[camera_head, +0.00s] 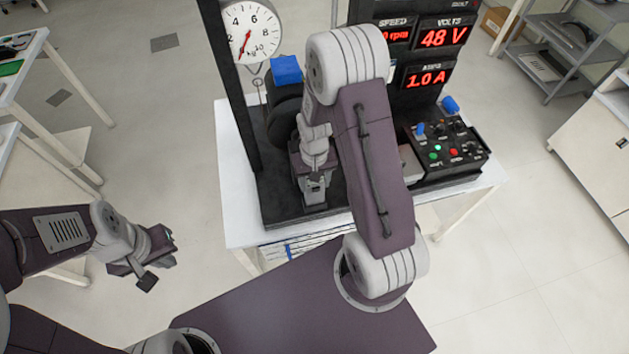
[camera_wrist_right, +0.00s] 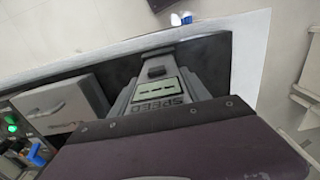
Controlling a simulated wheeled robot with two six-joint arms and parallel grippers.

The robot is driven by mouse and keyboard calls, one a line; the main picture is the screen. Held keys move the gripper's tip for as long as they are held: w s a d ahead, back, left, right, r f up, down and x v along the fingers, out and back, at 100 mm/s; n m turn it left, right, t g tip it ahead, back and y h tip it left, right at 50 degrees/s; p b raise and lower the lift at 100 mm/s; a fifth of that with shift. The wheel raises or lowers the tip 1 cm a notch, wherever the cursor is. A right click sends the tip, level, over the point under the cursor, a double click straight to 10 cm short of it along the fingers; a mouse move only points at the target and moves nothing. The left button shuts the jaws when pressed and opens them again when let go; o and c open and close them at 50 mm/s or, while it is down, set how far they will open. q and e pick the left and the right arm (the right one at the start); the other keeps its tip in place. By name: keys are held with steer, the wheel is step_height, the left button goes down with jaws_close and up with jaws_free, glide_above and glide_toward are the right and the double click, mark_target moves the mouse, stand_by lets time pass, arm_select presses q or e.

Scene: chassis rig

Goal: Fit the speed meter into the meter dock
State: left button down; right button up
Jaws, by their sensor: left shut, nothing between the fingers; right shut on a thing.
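The speed meter (camera_wrist_right: 160,92) is a grey unit with a pale green display showing dashes and the word SPEED. In the right wrist view it lies beyond the edge of my purple gripper body, over the dark rig base. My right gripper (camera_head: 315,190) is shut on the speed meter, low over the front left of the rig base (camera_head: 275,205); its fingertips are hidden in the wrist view. I cannot make out the meter dock, or whether the meter touches it. My left gripper (camera_head: 150,272) is shut and empty, off the table's left side.
A round dial gauge (camera_head: 251,31) hangs at the back left. A panel with red SPEED, VOLTS and AMPS readouts (camera_head: 430,75) stands at the back right. A control box (camera_head: 447,150) with buttons is to the right, beside a light grey box (camera_wrist_right: 68,108). A white table (camera_head: 236,190) carries the rig.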

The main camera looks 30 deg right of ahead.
arm_select(q)
steer(key=shift+f+b, duration=0.3)
steer(key=shift+f, duration=0.05)
arm_select(e)
steer(key=shift+f, duration=0.5)
steer(key=o, duration=1.7)
arm_select(q)
steer(key=shift+f, duration=0.2)
arm_select(e)
step_height(320, 180, up, 9)
steer(key=shift+r, duration=0.1)
